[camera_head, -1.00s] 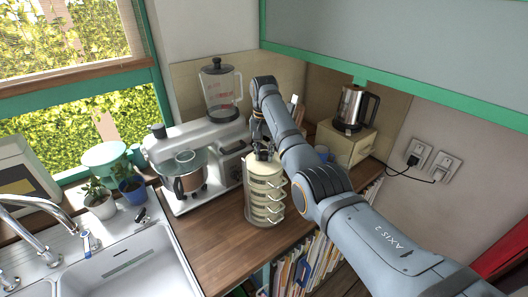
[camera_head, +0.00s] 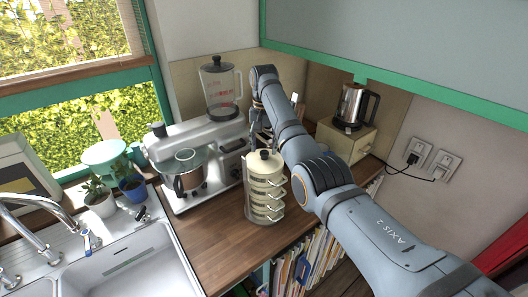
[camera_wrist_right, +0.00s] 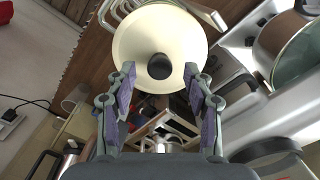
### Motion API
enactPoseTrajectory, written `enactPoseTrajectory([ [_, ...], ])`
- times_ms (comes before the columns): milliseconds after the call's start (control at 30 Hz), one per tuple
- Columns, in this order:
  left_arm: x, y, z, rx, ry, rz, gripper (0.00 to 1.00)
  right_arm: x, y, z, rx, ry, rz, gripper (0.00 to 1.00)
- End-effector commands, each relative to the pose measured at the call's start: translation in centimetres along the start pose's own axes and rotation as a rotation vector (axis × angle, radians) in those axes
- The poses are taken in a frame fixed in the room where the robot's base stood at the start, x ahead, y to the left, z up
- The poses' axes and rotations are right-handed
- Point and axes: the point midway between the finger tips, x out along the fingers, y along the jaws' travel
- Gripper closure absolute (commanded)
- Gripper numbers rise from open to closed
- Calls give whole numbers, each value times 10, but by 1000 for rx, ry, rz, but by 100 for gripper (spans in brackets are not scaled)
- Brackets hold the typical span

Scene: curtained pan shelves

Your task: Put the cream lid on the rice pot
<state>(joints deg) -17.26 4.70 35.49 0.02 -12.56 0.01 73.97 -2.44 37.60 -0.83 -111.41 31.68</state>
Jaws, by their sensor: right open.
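In the right wrist view the lid (camera_wrist_right: 135,42) shows as a cream disc, hiding most of the stack. My right gripper (camera_head: 262,136) is just above the knob, apart from it in the head view. In the wrist view its fingers (camera_wrist_right: 160,78) are spread either side of the knob, with nothing between them. My left gripper is not in view.
A stand mixer (camera_head: 195,150) with a bowl and a blender jug (camera_head: 220,90) stand left of and behind the pot. A kettle (camera_head: 352,106) sits on a cream box (camera_head: 345,140) at right. The sink (camera_head: 125,265) is at left. Bare counter (camera_head: 210,250) lies in front.

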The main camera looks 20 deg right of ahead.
Motion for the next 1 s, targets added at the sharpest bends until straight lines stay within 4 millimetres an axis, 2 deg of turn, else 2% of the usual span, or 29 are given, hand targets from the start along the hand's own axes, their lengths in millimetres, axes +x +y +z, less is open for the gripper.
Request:
enactPoseTrajectory([
  [33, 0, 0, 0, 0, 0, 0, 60, -14, 0, -1, 0, 3, -2, 48],
  [200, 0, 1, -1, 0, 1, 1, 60, -56, 0, -1, 0, 3, -1, 48],
  [400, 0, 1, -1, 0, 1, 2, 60, -85, 0, 0, 1, 0, 0, 48],
  [533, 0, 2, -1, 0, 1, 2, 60, -91, 0, 0, 1, 0, 0, 48],
  [1000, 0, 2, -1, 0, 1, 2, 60, -91, 0, 0, 0, 0, 0, 48],
])
